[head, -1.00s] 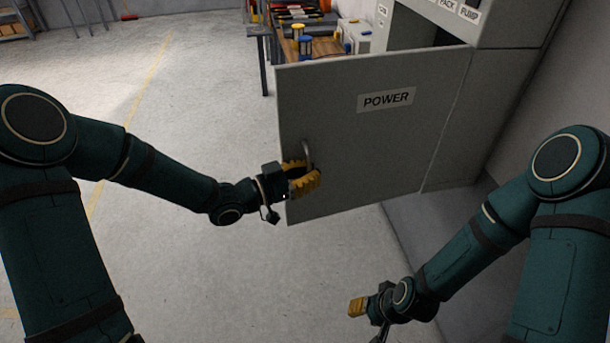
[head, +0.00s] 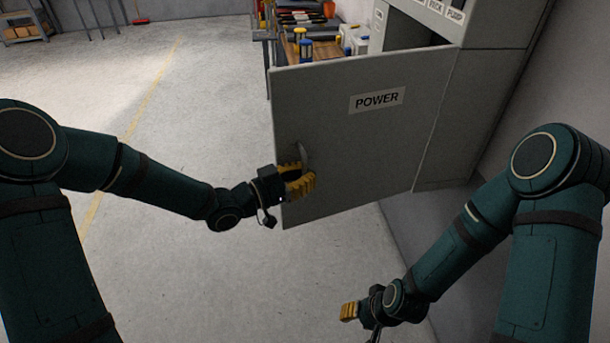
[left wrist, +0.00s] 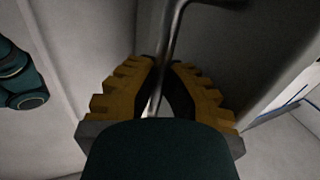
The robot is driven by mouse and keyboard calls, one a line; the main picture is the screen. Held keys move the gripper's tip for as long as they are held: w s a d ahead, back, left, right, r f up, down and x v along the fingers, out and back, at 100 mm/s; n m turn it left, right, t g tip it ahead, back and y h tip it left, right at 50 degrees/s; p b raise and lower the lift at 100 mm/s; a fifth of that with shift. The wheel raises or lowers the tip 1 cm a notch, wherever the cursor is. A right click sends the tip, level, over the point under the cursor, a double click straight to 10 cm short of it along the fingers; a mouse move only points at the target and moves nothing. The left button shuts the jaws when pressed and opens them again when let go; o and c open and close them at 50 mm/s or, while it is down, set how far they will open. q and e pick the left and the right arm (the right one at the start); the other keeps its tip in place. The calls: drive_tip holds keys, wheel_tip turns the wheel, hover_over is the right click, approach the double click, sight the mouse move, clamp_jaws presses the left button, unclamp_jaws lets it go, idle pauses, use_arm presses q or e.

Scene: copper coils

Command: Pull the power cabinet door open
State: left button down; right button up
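The grey power cabinet door (head: 350,150), labelled POWER, stands swung out from the cabinet (head: 500,50), with part of the dark opening showing above it. A curved metal handle (head: 302,154) sits near the door's free left edge. My left gripper (head: 300,182) has its yellow fingers closed around the handle. In the left wrist view, the handle bar (left wrist: 172,45) runs down between the two fingertips (left wrist: 164,75). My right gripper (head: 349,311) hangs low, away from the door, near the bottom of the head view; its finger gap cannot be made out.
A workbench (head: 292,53) with tools, spools and small boxes stands behind the door. A shelf (head: 25,40) is at the far left. A wall (head: 560,90) closes off the right side. The floor (head: 170,240) left of and below the door is clear.

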use_arm(q)
drive_tip(key=shift+a+f, duration=0.15)
drive_tip(key=c, duration=1)
unclamp_jaws()
drive_tip(key=shift+a, duration=0.1)
drive_tip(key=v, duration=1.1)
drive_tip(key=shift+s+a, duration=0.3)
